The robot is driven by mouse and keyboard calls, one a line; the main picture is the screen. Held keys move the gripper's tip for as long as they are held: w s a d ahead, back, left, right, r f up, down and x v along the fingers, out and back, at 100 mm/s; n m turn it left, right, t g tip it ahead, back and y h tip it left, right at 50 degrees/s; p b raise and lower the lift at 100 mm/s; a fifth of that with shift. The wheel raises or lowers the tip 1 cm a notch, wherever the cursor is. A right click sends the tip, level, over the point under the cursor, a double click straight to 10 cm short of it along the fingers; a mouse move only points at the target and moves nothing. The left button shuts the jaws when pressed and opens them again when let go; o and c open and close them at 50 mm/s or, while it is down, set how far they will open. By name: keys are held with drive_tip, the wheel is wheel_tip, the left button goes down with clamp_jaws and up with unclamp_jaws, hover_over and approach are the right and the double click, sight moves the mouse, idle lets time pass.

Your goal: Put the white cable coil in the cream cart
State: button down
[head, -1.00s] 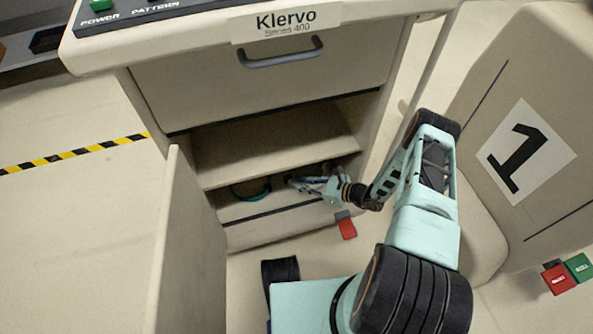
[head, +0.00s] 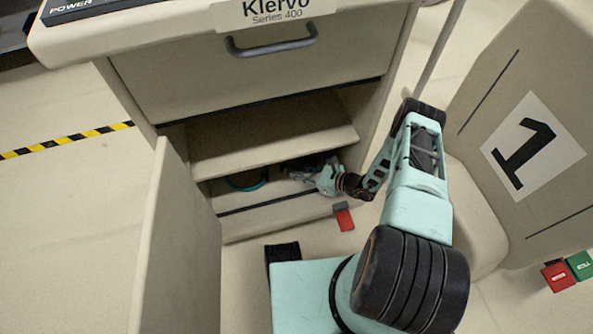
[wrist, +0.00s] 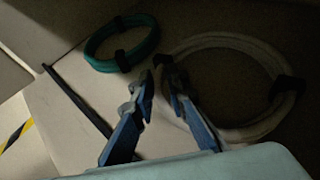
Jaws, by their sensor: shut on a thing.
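The white cable coil (wrist: 232,42) lies in dim light at the right of the wrist view, with dark bands on it. My gripper (wrist: 157,72) is shut on its left edge, at or near a band. In the head view my gripper (head: 308,174) reaches into the low compartment of the cream cart (head: 250,85), labelled Klervo Series 400. The coil is too dark and covered to make out there. The cart's door (head: 180,245) stands open on the left.
A green coil (wrist: 98,50) lies left of the white one in the same compartment; it also shows in the head view (head: 248,186). A shelf (head: 270,135) is just above. A beige panel marked 1 (head: 500,110) stands on the right.

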drive_tip(key=c, duration=1.9)
unclamp_jaws()
drive_tip(key=p+v, duration=0.3)
drive_tip(key=v, duration=0.9)
drive_tip(key=shift+r, duration=0.1)
